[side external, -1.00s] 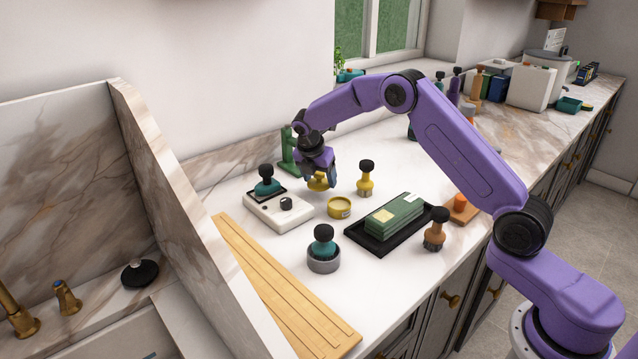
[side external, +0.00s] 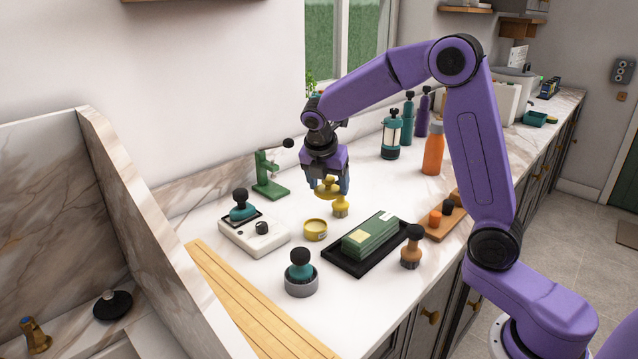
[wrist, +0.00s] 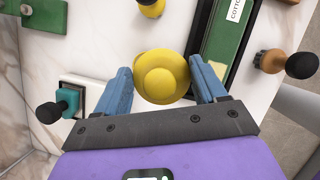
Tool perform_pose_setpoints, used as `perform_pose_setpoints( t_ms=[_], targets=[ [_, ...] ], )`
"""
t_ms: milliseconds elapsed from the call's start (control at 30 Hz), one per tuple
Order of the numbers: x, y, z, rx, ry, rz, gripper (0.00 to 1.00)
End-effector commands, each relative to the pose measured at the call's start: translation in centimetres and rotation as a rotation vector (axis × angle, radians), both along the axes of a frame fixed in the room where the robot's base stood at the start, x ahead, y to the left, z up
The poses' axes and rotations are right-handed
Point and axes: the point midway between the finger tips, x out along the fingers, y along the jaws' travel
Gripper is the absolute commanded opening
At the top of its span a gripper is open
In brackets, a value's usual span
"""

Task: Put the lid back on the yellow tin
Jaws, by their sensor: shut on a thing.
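My gripper (side external: 331,188) is shut on the round yellow lid (side external: 326,189) and holds it above the counter. In the wrist view the lid (wrist: 163,77) sits between my blue fingertips, its raised centre facing the camera. The yellow tin (side external: 315,230) stands on the counter, below the lid and slightly to its left in the side view. The lid is clear of the tin. I cannot make out the tin in the wrist view; the lid may hide it.
A black tray (side external: 339,262) with green boxes (side external: 370,236) is to the right. A white scale-like device (side external: 254,238) is left, a green stand (side external: 268,175) behind. A teal-handled tool (side external: 300,267) stands in front.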

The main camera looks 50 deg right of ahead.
Motion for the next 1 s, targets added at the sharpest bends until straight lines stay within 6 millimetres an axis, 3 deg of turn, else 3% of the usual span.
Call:
perform_pose_setpoints(
  t_ms=[100,400,1000],
  targets=[
    [0.2,0.2,-0.4,0.000,0.003,0.022,0.42],
    [3.1,0.9,-2.8,0.000,0.002,0.124,0.42],
    [3.3,1.0,-7.1,0.000,0.003,0.132,0.42]
  ],
)
